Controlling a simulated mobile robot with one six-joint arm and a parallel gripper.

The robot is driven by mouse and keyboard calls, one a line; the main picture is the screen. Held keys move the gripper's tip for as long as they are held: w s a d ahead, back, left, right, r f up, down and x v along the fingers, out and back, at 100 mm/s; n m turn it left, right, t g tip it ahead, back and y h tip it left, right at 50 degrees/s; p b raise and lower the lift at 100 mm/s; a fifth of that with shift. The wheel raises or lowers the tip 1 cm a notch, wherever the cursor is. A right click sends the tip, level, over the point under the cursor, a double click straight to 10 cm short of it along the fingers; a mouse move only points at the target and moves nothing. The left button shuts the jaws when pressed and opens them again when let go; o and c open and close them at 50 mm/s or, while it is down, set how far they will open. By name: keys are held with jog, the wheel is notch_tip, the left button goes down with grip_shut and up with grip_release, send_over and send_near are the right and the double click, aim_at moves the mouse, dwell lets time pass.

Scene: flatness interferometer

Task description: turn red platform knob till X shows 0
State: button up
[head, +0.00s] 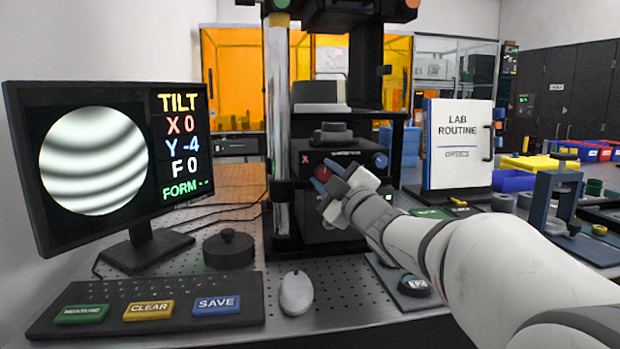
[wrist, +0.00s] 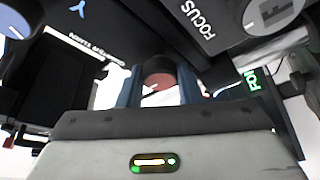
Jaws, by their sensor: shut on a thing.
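The monitor (head: 171,160) at the left in the head view reads TILT, X 0, Y -4, F 0, with FORM showing dashes. Dark curved fringes fill the round picture (head: 93,160) on it. My gripper (head: 320,180) reaches the front of the black interferometer (head: 313,235), below the red X mark. In the wrist view the blue fingers of my gripper (wrist: 158,88) stand on both sides of the red knob (wrist: 157,81) and are shut on it.
The blue Y knob (head: 380,160) is to the right of my gripper in the head view. The focus knob (wrist: 270,12) is at the upper right in the wrist view. A keyboard (head: 105,290), a mouse (head: 296,293) and a black round piece (head: 228,250) lie on the perforated table.

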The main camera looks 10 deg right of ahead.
dwell(0.4)
jog(key=o, duration=1)
jog(key=v, duration=0.7)
jog(key=shift+s+d+p, duration=0.15)
jog(key=shift+s+p, duration=0.2)
jog(key=shift+p, duration=0.05)
dwell(0.8)
